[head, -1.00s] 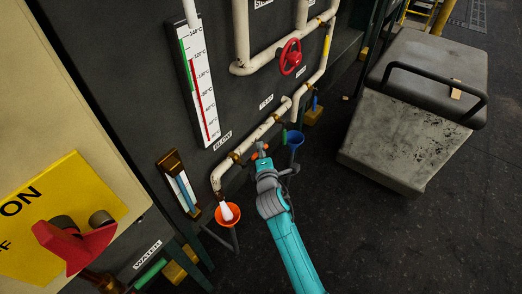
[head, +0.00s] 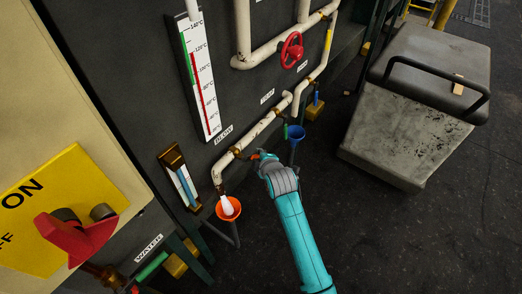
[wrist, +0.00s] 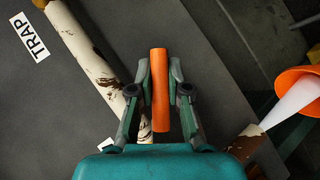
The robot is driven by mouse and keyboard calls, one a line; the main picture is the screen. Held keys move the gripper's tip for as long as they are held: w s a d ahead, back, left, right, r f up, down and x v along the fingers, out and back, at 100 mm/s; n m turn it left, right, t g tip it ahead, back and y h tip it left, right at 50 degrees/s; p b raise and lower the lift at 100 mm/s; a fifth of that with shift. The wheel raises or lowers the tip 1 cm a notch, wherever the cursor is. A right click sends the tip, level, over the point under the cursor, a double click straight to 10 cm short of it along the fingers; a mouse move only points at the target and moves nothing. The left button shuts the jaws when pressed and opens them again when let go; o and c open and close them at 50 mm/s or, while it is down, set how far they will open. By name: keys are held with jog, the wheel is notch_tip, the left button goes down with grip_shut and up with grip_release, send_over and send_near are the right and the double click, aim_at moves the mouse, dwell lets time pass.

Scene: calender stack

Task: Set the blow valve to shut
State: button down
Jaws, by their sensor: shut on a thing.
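The blow valve's orange lever (wrist: 160,92) lies upright in the wrist picture between the two fingers of my gripper (wrist: 160,72), which is shut on it. In the head view my gripper (head: 261,158) is at the pipe, right of the BLOW label (head: 223,134), and covers most of the lever. The valve body is largely hidden. A white stream (head: 226,204) runs from the pipe's lower end into an orange funnel (head: 236,210); the stream also shows in the wrist view (wrist: 292,106).
A red handwheel (head: 292,51) sits on the upper pipe. A blue funnel (head: 296,133) stands right of my gripper. A gauge (head: 200,78) and a sight glass (head: 180,178) are to the left. A grey cart (head: 405,140) stands at right, with open floor before it.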

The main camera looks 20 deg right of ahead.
jog(key=s+a+f+m+g+y, duration=0.3)
jog(key=s+a+m+g+y, duration=0.1)
jog(key=a+g+y, duration=0.1)
jog(key=shift+a+f+m+g+y, duration=0.15)
jog(key=shift+f+m+g+y, duration=0.2)
jog(key=shift+y, duration=0.55)
dwell(0.4)
jog(key=c, duration=1.1)
grip_release()
jog(key=v, duration=1.2)
